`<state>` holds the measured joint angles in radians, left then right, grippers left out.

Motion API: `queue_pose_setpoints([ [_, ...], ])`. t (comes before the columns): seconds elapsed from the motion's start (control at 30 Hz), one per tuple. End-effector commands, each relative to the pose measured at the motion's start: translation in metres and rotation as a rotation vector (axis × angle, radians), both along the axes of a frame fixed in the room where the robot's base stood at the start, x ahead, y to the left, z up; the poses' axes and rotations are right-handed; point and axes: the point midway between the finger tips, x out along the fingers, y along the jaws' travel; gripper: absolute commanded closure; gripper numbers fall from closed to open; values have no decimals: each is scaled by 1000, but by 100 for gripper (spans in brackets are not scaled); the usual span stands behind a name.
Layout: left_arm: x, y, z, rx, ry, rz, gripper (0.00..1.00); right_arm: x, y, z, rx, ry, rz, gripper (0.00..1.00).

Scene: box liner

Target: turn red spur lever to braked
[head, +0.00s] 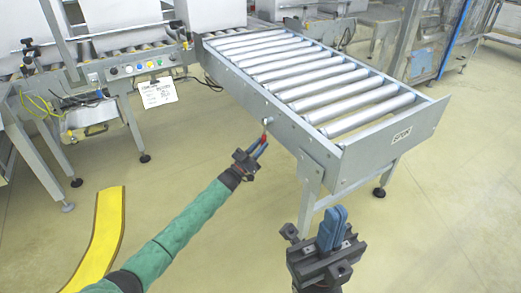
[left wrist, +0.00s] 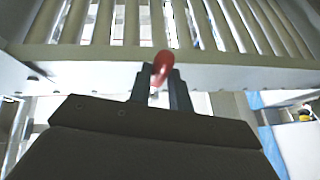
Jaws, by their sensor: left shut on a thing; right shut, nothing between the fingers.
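The red spur lever (head: 264,137) shows as a small red tip at the side rail of the roller conveyor (head: 285,128). In the left wrist view the red lever (left wrist: 162,68) stands between the dark fingertips, in front of the pale side rail. The lever's pivot and any position marks are hidden or too small to read. My right gripper (head: 333,222) is shut and empty, its blue fingers pointing up, in front of the conveyor's near end.
A conveyor leg (head: 311,198) stands between my two arms. A label plate (head: 401,134) is on the conveyor's end. A control panel with buttons (head: 142,68) and a hanging paper sheet (head: 157,92) are at the left. A yellow floor strip (head: 104,235) lies at the lower left. The floor at right is clear.

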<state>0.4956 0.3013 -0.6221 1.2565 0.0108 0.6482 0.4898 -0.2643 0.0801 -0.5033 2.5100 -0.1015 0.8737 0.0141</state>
Motion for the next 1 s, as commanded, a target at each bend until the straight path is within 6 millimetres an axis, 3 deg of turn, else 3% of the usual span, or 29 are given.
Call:
queue_pose_setpoints([
  [0.37, 0, 1, -1, 4, -3, 2, 100, 0, 0, 1, -1, -11, 0, 100],
  [0.4, 1, 1, -1, 4, -3, 2, 76, 0, 0, 2, -1, -11, 0, 100],
  [0.5, 1, 1, -1, 4, -2, 1, 59, 0, 0, 2, -1, -12, 0, 100],
  [1.0, -6, 8, -6, 4, -1, 1, 59, -1, -1, 4, 5, -5, 1, 100],
])
